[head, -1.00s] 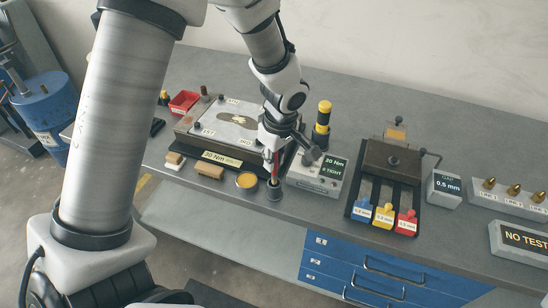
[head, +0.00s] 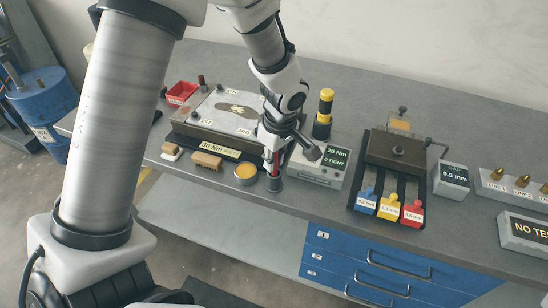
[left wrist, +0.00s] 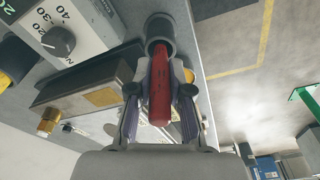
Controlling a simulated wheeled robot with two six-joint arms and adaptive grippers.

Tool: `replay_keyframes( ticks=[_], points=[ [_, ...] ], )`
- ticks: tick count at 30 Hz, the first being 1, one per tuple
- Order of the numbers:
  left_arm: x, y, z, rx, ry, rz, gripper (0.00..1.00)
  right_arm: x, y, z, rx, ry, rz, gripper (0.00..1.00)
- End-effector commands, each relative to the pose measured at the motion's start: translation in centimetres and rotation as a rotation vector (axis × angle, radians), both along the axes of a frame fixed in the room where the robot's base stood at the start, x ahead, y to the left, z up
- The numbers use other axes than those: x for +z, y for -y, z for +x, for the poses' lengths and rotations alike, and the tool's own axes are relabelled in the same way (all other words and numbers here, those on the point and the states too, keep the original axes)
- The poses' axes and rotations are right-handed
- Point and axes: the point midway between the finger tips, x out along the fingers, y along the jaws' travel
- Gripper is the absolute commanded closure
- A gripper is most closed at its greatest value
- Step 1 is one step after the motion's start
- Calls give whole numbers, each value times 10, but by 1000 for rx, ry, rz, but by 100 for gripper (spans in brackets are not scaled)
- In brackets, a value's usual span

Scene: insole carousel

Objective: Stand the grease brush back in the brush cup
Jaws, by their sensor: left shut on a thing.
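The grease brush, with a red handle (left wrist: 159,92), shows between the fingers of my left gripper (head: 270,156) in both views. The gripper is shut on the handle. The brush cup (head: 274,184), a small dark grey cylinder, stands at the front edge of the bench, directly below the gripper. In the left wrist view the brush points at the cup (left wrist: 159,27), and its lower end appears to be in the cup's mouth. The brush looks upright. How deep it sits is hidden. My right gripper is not in view.
A grease tin (head: 245,173) and a wooden brush (head: 207,160) stand left of the cup. The torque box (head: 319,165) is close behind it on the right, with a black-yellow cylinder (head: 323,112) beyond. A gauge fixture (head: 395,153) stands farther right.

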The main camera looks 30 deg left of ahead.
Motion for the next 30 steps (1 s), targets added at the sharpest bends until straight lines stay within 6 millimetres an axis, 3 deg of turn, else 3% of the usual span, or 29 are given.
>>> replay_keyframes(
  ticks=[11,12,13,14,24,30],
  points=[
    [-5,0,0,0,0,0,100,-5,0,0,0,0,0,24],
    [-5,0,0,0,0,0,67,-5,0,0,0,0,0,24],
    [-5,0,0,0,0,0,56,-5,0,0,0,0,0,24],
    [-5,0,0,0,0,0,52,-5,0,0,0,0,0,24],
    [-2,0,0,1,1,1,52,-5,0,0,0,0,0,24],
    [33,5,0,0,7,2,52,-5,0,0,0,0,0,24]
  ],
)
